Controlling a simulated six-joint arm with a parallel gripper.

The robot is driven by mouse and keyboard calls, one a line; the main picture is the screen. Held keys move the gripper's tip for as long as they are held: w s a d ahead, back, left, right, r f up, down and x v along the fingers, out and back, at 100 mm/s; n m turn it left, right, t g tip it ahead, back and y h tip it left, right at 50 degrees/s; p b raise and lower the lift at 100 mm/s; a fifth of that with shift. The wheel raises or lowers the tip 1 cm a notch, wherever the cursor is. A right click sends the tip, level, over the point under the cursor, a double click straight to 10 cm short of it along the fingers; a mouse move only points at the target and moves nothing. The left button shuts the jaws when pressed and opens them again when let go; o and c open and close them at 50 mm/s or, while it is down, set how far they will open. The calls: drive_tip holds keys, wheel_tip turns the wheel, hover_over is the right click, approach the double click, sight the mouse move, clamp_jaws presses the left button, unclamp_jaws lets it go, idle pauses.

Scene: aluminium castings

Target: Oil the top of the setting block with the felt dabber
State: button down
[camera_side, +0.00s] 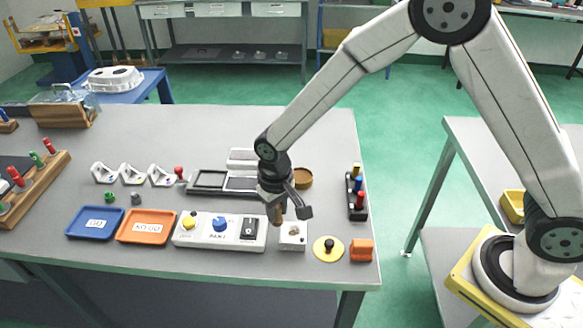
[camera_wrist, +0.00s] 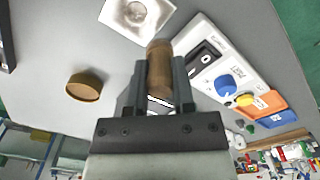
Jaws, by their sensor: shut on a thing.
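My gripper (camera_wrist: 159,88) is shut on the felt dabber (camera_wrist: 159,62), a brown rounded cylinder held between the two dark fingers. In the side view, my gripper (camera_side: 284,207) points down and the dabber (camera_side: 276,214) hangs below it. A small white block (camera_side: 292,236), which looks like the setting block, stands near the table's front edge, just below and right of the dabber. In the wrist view, the block (camera_wrist: 122,16) is at the top, partly cut off, with a grey patch and dark spot on its face. The dabber appears apart from it.
A white control panel (camera_side: 205,239) stands just left of the block. A yellow disc with a black knob (camera_side: 328,248) and an orange block (camera_side: 362,250) lie right of it. A round brown dish (camera_side: 303,178) and a dark rack (camera_side: 357,205) stand farther back.

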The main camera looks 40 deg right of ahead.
drive_tip(key=shift+r, duration=2.8)
